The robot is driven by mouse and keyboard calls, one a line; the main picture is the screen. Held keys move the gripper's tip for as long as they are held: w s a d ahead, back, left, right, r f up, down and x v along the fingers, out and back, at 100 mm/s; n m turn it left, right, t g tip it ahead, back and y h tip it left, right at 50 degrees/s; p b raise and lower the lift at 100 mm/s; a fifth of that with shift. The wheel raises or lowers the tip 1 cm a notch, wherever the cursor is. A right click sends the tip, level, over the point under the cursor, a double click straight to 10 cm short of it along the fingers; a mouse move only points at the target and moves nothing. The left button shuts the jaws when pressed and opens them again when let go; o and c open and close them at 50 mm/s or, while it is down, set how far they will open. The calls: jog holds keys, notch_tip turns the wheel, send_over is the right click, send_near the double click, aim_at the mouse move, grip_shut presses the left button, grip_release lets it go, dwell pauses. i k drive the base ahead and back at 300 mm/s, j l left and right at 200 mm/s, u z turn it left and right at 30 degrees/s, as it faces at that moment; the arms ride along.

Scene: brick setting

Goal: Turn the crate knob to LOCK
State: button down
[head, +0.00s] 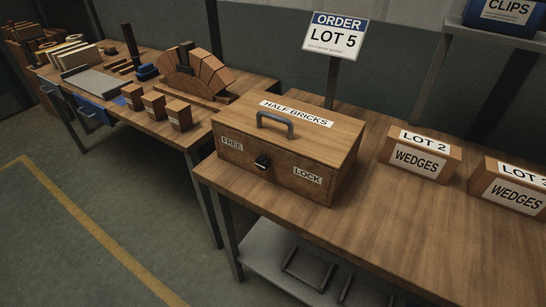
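The wooden crate (270,158) labelled HALF BRICKS stands at the left end of the near table in the head view. Its lid is shut and has a grey handle (275,122) on top. A small black knob (262,161) sits on the front face. The FREE label (232,144) is to its left and the LOCK label (307,175) to its right. Which way the knob points is too small to tell. My gripper is not in view.
Two WEDGES boxes (419,157) (508,187) stand right of the crate, and an ORDER LOT 5 sign (335,37) rises behind it. A second table with a brick arch (197,74) is at the left. The floor (60,210) in front is clear.

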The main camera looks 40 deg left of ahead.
aim_at(263, 163)
jog(key=i+j+u, duration=0.25)
jog(key=j, duration=0.25)
jog(key=i+j+u, duration=0.25)
jog(key=j, duration=0.2)
jog(key=i, duration=0.05)
